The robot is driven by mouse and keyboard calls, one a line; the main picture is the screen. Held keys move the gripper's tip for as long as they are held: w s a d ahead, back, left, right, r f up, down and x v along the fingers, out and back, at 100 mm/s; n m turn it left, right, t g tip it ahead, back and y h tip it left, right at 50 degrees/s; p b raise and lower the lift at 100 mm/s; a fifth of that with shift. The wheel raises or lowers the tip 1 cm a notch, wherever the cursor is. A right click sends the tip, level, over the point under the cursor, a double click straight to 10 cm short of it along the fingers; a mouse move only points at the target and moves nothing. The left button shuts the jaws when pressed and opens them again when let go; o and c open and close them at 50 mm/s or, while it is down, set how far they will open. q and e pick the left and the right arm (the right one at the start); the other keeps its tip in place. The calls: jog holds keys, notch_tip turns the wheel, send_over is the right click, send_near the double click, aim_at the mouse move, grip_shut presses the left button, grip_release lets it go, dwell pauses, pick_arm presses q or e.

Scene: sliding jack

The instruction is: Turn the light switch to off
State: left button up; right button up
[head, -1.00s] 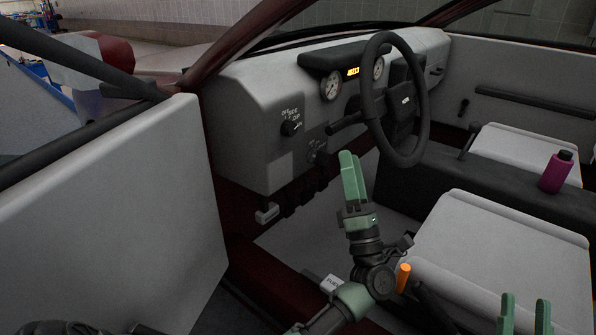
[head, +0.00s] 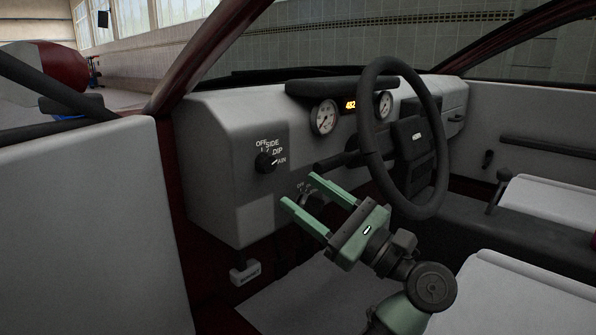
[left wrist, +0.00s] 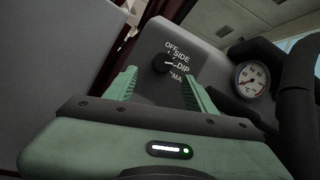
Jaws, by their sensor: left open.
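The light switch is a dark round knob (head: 265,162) on the grey panel left of the steering wheel. OFF, SIDE, DIP and MAIN labels surround it, partly cut off. Its white mark points right, towards the DIP and MAIN side. In the left wrist view the knob (left wrist: 161,63) shows ahead, between the fingers in the picture. My left gripper (head: 297,189) is open and empty, below and right of the knob in the head view, apart from it. It also shows in the left wrist view (left wrist: 158,77). My right gripper is out of view.
The steering wheel (head: 367,130) stands right of the knob, beyond my left gripper. A lower switch (head: 304,192) sits partly behind the fingers. Gauges (head: 324,117) are above. The open door (head: 85,235) fills the left. The space before the knob is clear.

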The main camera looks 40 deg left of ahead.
aim_at(272, 168)
pick_arm(q)
jog(key=x, duration=0.2)
jog(key=b+x, duration=0.1)
jog(key=x, duration=0.5)
jog(key=shift+w+b, duration=0.3)
jog(key=shift+b, duration=0.05)
grip_shut()
